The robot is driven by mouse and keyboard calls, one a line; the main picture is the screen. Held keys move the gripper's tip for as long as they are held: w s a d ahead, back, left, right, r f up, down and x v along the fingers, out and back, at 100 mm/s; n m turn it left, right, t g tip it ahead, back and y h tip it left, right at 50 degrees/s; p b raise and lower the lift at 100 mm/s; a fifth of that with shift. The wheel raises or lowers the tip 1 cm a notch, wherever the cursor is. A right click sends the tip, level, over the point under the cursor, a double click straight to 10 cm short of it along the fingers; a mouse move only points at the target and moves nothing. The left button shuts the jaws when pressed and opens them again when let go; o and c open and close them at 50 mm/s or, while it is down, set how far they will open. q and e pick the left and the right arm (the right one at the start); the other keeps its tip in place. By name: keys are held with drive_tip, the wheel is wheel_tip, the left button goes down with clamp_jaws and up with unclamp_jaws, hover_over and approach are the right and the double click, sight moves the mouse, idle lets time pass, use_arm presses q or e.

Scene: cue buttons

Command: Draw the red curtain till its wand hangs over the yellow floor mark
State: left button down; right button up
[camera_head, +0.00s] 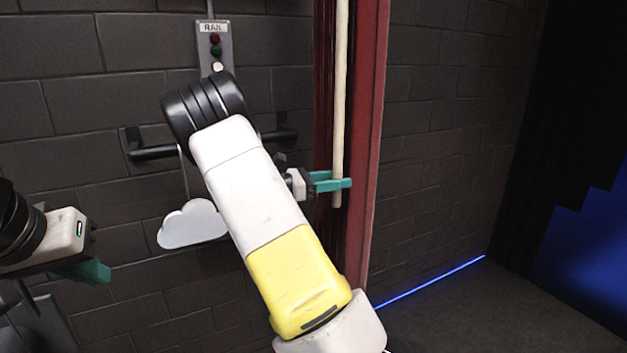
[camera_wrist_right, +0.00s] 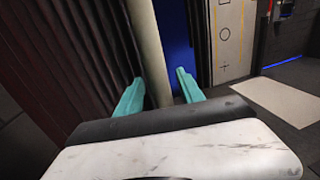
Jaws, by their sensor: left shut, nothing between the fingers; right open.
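The red curtain (camera_head: 368,150) hangs as a narrow gathered strip right of the middle in the head view. Its dark folds (camera_wrist_right: 85,45) fill the left of the right wrist view. The cream wand (camera_head: 340,80) hangs upright in front of it. My right gripper (camera_head: 333,184) is open near the wand's lower end. In the right wrist view the wand (camera_wrist_right: 150,45) stands between the teal fingers (camera_wrist_right: 157,92); I cannot tell whether they touch it. My left gripper (camera_head: 95,271) is shut and empty at the lower left, away from the curtain. I cannot see the yellow floor mark.
A black bar (camera_head: 152,153) and a white cloud shape (camera_head: 193,224) are partly behind my right arm. A blue line (camera_head: 430,281) glows along the wall's foot. Floor right of the curtain looks clear.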

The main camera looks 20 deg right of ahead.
drive_tip(key=shift+c, duration=0.3)
clamp_jaws()
idle(1.2)
